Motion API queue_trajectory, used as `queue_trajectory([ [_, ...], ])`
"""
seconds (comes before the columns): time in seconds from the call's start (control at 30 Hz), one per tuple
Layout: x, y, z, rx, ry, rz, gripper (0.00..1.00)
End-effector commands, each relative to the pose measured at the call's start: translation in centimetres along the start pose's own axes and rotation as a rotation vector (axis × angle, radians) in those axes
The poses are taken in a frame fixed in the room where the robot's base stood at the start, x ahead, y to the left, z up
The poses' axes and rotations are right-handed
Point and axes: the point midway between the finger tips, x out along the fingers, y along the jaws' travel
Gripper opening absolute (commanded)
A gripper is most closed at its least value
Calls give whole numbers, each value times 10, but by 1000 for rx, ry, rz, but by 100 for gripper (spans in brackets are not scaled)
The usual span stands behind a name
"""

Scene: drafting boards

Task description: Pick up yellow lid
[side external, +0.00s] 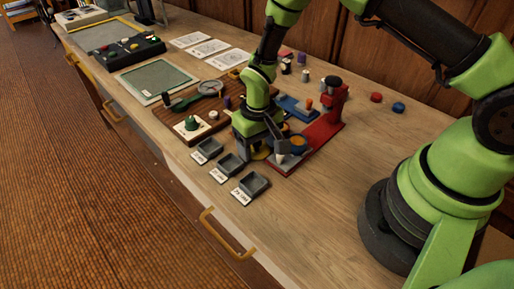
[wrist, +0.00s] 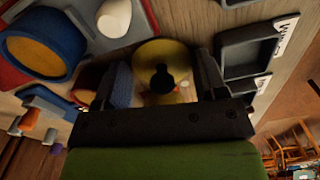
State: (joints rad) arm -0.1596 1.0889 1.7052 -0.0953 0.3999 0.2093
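The yellow lid (wrist: 148,62) is a round disc with a black knob, seen in the wrist view between my gripper's two fingers. A bit of yellow (side external: 259,154) shows beneath the gripper in the side view, mostly hidden by it. My gripper (wrist: 157,72) points down, low over the work area, with its fingers apart on either side of the lid. No contact between the fingers and the lid can be made out.
Several small grey trays with labels (side external: 256,184) stand just in front of the gripper. A red press (side external: 325,125) and a blue-rimmed round part (wrist: 38,50) are close beside it. A brown board (side external: 172,112) with tools lies beyond. The tabletop toward my base is clear.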

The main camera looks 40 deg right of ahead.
Motion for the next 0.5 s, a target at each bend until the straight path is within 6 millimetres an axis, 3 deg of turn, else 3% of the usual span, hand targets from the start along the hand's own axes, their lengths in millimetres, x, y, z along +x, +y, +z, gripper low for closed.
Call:
queue_trajectory([
  [0.03,0,0,0,0,0,0,54],
  [0.1,0,0,0,0,0,0,39],
  [0.5,-7,0,0,1,0,0,38],
])
